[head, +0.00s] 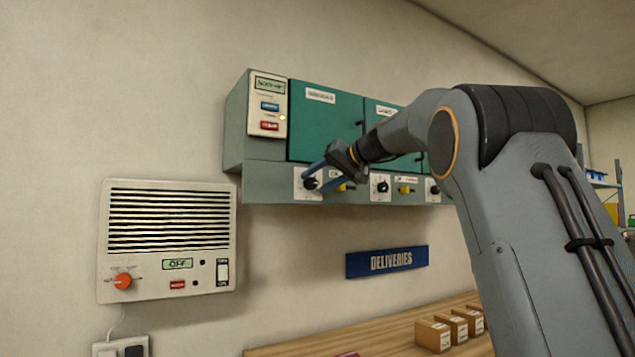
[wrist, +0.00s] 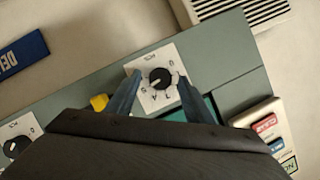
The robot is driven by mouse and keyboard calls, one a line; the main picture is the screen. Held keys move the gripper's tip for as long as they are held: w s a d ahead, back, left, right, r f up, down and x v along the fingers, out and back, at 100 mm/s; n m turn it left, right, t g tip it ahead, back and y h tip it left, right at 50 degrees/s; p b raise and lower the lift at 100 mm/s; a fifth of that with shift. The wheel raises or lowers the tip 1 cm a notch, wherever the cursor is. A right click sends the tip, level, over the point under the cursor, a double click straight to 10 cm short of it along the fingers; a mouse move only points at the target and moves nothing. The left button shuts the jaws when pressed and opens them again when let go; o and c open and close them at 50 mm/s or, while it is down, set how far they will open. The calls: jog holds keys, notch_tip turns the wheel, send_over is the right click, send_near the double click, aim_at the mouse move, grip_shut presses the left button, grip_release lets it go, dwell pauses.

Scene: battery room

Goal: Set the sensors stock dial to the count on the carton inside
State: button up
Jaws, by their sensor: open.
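A wall cabinet (head: 234,155) has teal doors, both shut where visible. The left door (head: 325,125) has a white label too blurred to read surely; the second door (head: 385,112) is partly behind my arm. Black dials on white plates line the lower ledge: a left dial (head: 310,184), a middle dial (head: 380,186) and a right dial (head: 434,189). My gripper (head: 312,178) is open at the left dial. In the wrist view the fingers (wrist: 158,80) stand either side of that dial's knob (wrist: 160,77), with gaps visible.
Yellow knobs (head: 404,189) sit between dials. A button panel (head: 268,105) is at the cabinet's left end. A white louvred unit (head: 168,240) hangs at left. Below are a blue DELIVERIES sign (head: 387,261) and a wooden counter (head: 375,335) with small boxes (head: 432,335).

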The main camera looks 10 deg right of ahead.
jog(key=b+v, duration=0.2)
jog(key=v, duration=0.5)
jog(key=shift+s, duration=0.3)
jog(key=shift+d+r, duration=0.15)
jog(key=s+a+f+m+g+h, duration=0.1)
jog(key=s+f+g, duration=0.15)
jog(key=f, duration=0.85)
jog(key=s+a+f+g+h, duration=0.15)
jog(key=s+f, duration=0.25)
jog(key=f, duration=0.7)
jog(key=s+a+f+m+g+h, duration=0.1)
jog(key=s+f+g, duration=0.15)
jog(key=f, duration=0.85)
jog(key=s+f+n+g+h+p, duration=0.1)
jog(key=s+f+g+h, duration=0.1)
jog(key=s+f, duration=1.1)
jog(key=s+a+f+n+g+h, duration=0.1)
jog(key=s+f+g+h, duration=0.1)
jog(key=s+f, duration=1)
jog(key=s+g, duration=0.1)
jog(key=s, duration=0.7)
jog(key=shift+a+f+n+g+p, duration=0.25)
jog(key=shift+f+n+g+p, duration=0.1)
jog(key=shift+f+n, duration=0.05)
